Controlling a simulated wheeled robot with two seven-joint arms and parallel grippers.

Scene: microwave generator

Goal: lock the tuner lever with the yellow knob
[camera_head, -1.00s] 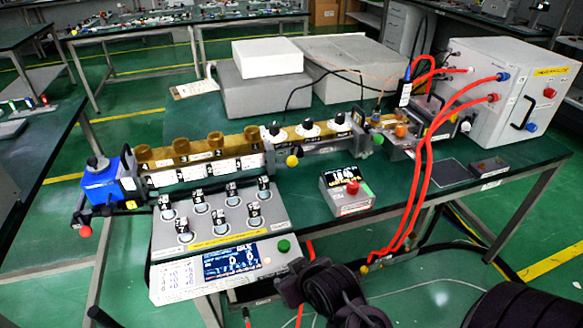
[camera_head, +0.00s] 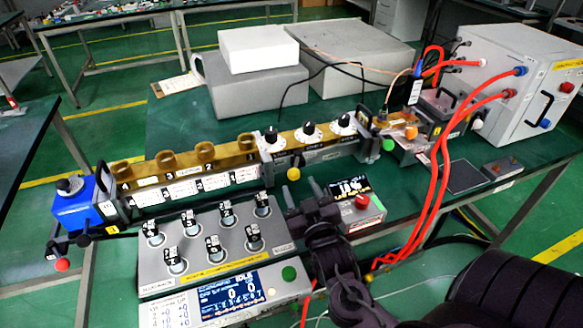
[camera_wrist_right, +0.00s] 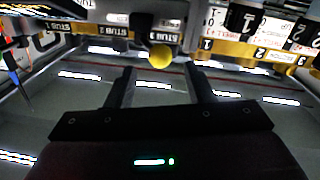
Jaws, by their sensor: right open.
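The yellow knob (camera_head: 293,174) hangs on a short dark lever at the front of the tuner (camera_head: 318,150), below its black-and-white dials. My right gripper (camera_head: 299,186) is open and empty, just in front of and slightly below the knob in the head view. In the right wrist view the yellow knob (camera_wrist_right: 161,56) shows beyond the fingertips, centred between the two fingers (camera_wrist_right: 160,78). The fingers appear apart from it. The lever's stem is mostly hidden behind the knob. My left gripper is not in view.
A panel of numbered knobs (camera_head: 205,236) lies left of my right gripper. A small display box with a red button (camera_head: 362,202) stands close on its right. Red cables (camera_head: 437,190) hang further right. A lever with a green knob (camera_head: 387,145) is at the rail's right end.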

